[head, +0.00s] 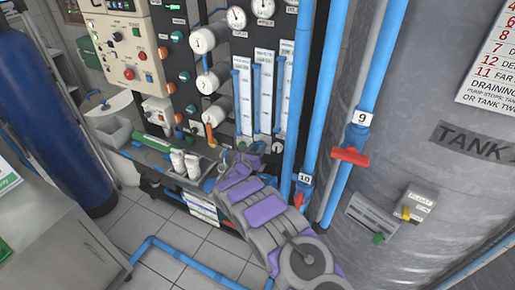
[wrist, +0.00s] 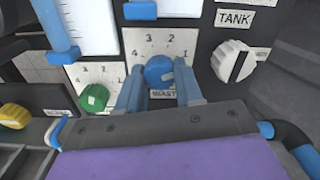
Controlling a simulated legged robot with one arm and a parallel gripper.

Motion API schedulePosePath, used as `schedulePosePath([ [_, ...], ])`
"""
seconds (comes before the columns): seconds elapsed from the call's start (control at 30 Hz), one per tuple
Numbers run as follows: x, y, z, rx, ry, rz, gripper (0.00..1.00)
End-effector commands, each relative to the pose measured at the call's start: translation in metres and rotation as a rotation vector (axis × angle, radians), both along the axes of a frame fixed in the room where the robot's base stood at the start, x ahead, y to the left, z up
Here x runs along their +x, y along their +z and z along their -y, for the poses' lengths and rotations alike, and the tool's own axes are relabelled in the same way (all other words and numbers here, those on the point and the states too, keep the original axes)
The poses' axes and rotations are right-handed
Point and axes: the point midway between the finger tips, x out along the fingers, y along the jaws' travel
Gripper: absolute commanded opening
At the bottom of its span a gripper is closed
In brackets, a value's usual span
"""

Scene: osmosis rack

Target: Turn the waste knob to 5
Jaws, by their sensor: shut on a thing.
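The waste knob (wrist: 158,68) is a round blue knob on a white dial plate (wrist: 134,42) marked 4, 3, 2 and 1 in the wrist view. A partly covered label (wrist: 163,94) reading "WAST" sits below it. My gripper (wrist: 160,76) is shut on the knob, with one blue finger on its left side and one on its right. A light mark shows on the right part of the knob face. I see no 5 on the visible part of the dial. In the head view my arm reaches the low part of the panel and hides the knob.
A green knob (wrist: 94,98) on its own dial is at left, a yellow knob (wrist: 14,116) farther left. A white knob (wrist: 233,61) under a "TANK" label is close at right. A large grey tank (head: 430,160) and blue pipes (head: 310,100) stand right of my arm.

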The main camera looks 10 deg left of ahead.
Motion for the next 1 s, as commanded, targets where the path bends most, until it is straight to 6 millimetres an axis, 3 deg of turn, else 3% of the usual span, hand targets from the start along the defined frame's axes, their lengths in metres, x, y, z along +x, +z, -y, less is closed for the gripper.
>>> schedulePosePath([
  [0.1,-0.0005,-0.0003,-0.0028,0.000,0.006,-0.001,0.05],
  [0.47,-0.0005,0.0006,-0.0044,-0.065,0.007,-0.024,0.05],
  [1.0,-0.0001,0.0026,-0.0059,-0.488,0.008,-0.175,0.05],
])
